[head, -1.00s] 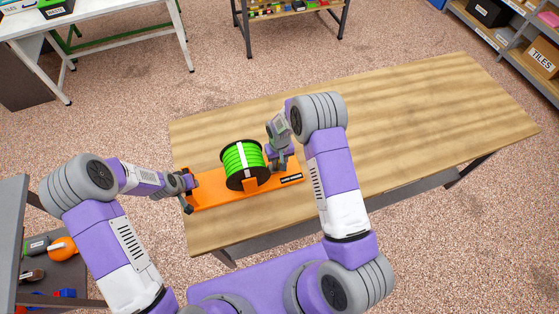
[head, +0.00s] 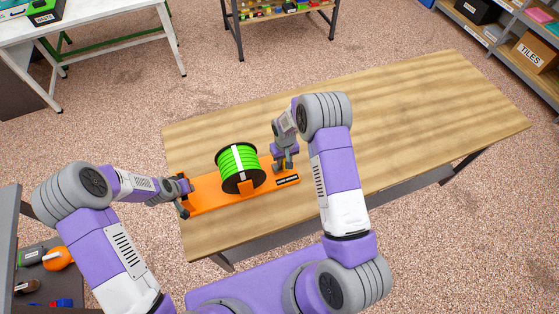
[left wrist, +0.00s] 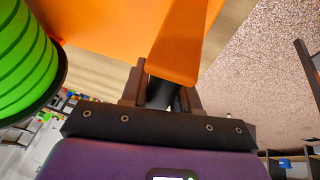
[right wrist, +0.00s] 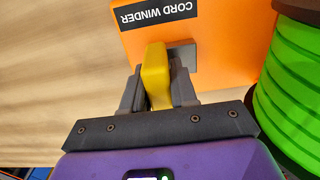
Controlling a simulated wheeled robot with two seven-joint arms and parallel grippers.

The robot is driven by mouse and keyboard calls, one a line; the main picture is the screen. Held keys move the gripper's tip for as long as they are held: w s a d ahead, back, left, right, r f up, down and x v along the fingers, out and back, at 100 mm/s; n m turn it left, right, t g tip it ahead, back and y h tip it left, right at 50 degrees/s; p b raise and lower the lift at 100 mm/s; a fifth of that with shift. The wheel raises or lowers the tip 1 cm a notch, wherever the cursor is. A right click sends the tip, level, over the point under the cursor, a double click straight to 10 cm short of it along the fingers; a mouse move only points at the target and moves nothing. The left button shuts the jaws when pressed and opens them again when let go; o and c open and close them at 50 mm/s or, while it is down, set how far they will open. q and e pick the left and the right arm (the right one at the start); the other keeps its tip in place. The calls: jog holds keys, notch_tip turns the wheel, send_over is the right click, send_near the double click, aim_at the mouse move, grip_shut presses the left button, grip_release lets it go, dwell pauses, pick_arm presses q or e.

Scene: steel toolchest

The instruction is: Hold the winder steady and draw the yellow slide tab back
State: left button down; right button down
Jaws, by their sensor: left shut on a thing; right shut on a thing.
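The orange cord winder (head: 210,195) lies on the wooden table near its left end, with a reel of green cord (head: 238,166) standing on it. My left gripper (head: 184,190) is at the winder's left end. In the left wrist view its jaws are shut on a dark part below an orange upright (left wrist: 180,45) of the winder. My right gripper (head: 284,165) is at the winder's right end. In the right wrist view its fingers are shut on the yellow slide tab (right wrist: 156,72), beside the label reading CORD WINDER (right wrist: 156,12). The tab is mostly hidden in the head view.
The wooden table (head: 420,120) is bare to the right of my right arm. A white table (head: 100,30) stands at the far left and a shelf with boxes (head: 530,55) at the far right. A grey shelf with tools (head: 45,265) is at the lower left.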

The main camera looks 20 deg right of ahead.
jog(key=c, duration=1)
grip_release()
jog(key=shift+d, duration=0.3)
jog(key=shift+o, duration=0.2)
notch_tip(320, 180, up, 12)
jog(key=shift+r, duration=0.1)
